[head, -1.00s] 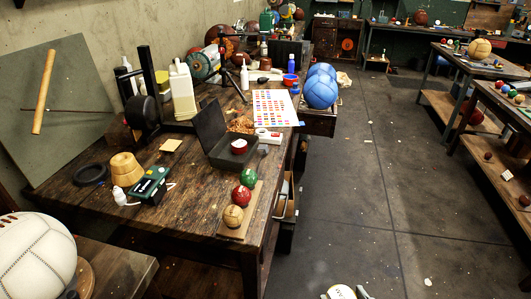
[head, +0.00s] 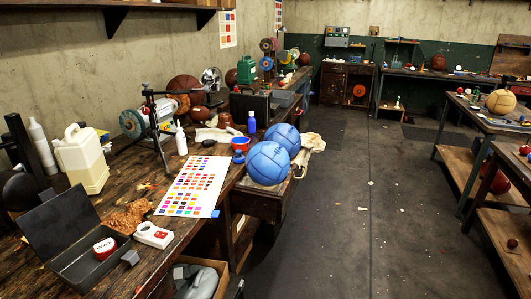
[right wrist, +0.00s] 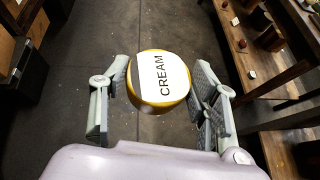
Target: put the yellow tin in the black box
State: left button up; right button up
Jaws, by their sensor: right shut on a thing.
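The yellow tin (right wrist: 147,103) has a white lid labelled CREAM and shows in the right wrist view. My right gripper (right wrist: 163,80) is shut on it, a finger on either side, above the dark floor. The black box (head: 93,266) is on the workbench at the lower left of the head view, its lid (head: 59,222) raised. A small red tin with a white top (head: 104,248) lies inside it. Neither the right gripper nor the yellow tin shows in the head view now. My left gripper is in neither current view.
A white and red device (head: 153,235) and a brown lump (head: 127,216) sit beside the box on the workbench. A colour chart (head: 195,186) lies further back. Blue balls (head: 268,163) rest near the bench edge. The floor aisle (head: 350,220) is open.

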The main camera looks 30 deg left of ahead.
aim_at(82, 273)
jog(key=i+u, duration=0.45)
jog(key=i+l+u, duration=0.8)
jog(key=i+u, duration=0.15)
jog(key=i+l+u, duration=0.1)
jog(key=u, duration=0.35)
jog(key=i+l+u, duration=0.15)
jog(key=u, duration=0.25)
jog(key=i+l+u, duration=0.1)
jog(key=l+u, duration=0.2)
jog(key=u, duration=0.15)
jog(key=l+u, duration=0.25)
jog(key=u, duration=0.2)
jog(key=i+l+u, duration=0.1)
jog(key=l+u, duration=0.15)
jog(key=u, duration=0.15)
jog(key=l+u, duration=0.65)
jog(key=u, duration=0.2)
jog(key=l+u, duration=0.4)
